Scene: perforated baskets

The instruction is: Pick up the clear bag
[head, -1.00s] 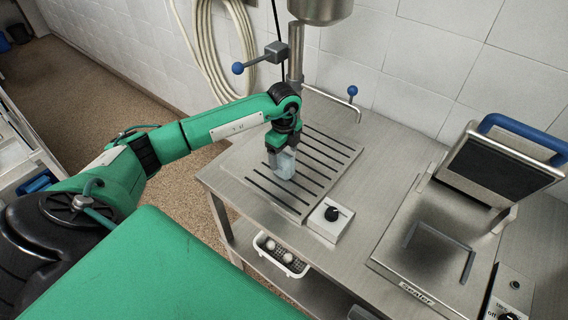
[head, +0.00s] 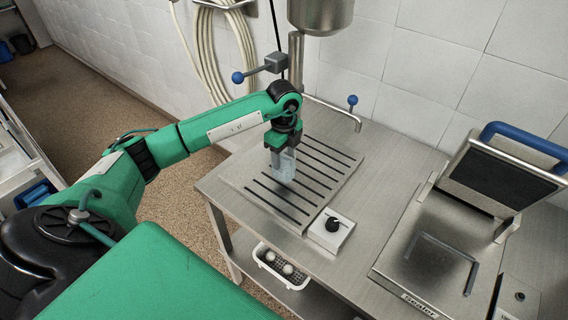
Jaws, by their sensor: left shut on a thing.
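The clear bag (head: 284,170) is a small, see-through, pale bluish thing over the slotted drain plate (head: 322,182) on the steel counter. My left gripper (head: 283,155) points down and is shut on the bag's upper part. The bag hangs upright below the fingers. I cannot tell whether its bottom touches the plate. My right gripper is not in view.
A control box with a black knob (head: 331,229) sits at the plate's front. A press with a blue handle (head: 520,140) stands right. A white perforated basket (head: 283,266) with white balls is on the lower shelf.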

